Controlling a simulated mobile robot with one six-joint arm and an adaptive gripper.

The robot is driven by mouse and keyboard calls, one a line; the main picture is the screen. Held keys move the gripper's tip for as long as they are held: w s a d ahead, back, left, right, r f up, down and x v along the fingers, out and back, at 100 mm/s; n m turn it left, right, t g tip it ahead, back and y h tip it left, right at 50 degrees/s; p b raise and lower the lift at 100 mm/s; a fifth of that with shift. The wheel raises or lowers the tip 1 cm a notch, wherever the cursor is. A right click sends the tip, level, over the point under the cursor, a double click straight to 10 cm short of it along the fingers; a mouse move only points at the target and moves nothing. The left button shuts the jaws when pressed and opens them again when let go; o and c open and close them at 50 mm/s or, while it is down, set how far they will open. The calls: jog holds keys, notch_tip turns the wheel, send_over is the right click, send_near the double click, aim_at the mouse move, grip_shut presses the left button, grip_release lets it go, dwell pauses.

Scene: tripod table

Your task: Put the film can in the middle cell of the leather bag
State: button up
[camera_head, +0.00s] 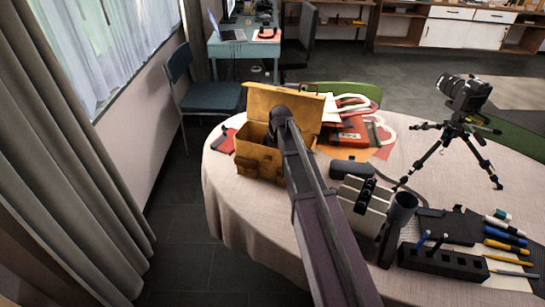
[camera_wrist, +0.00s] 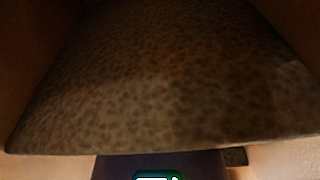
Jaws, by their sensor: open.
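The tan leather bag (camera_head: 249,152) stands on the far left part of the round table, with its lid (camera_head: 262,101) raised at the back. My gripper (camera_head: 271,138) reaches down into the bag's opening. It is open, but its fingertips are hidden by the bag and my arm. In the wrist view, a dark, mottled brown surface (camera_wrist: 160,80) fills most of the picture very close up, with tan walls at the sides. I cannot make out the film can in either view. The cells inside the bag, including the middle one, are hidden in the head view.
Right of the bag lie red and white bags or pouches (camera_head: 352,130). A camera on a small tripod (camera_head: 463,110) stands on the right. A dark gimbal-like device (camera_head: 395,220), a black pen holder (camera_head: 440,263) and several pens (camera_head: 507,245) lie nearer. The tablecloth (camera_head: 232,225) is bare at the front left.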

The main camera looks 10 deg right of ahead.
jog(key=shift+r, duration=0.15)
notch_tip(320, 180, up, 12)
jog(key=s+d+p, duration=0.1)
jog(key=p, duration=1.1)
jog(key=shift+s, duration=0.1)
dwell(0.9)
jog(key=s+a+m+g+h, duration=0.1)
jog(key=s+m, duration=0.8)
jog(key=s, duration=1.3)
jog(key=shift+s+a, duration=0.15)
jog(key=shift+a, duration=0.05)
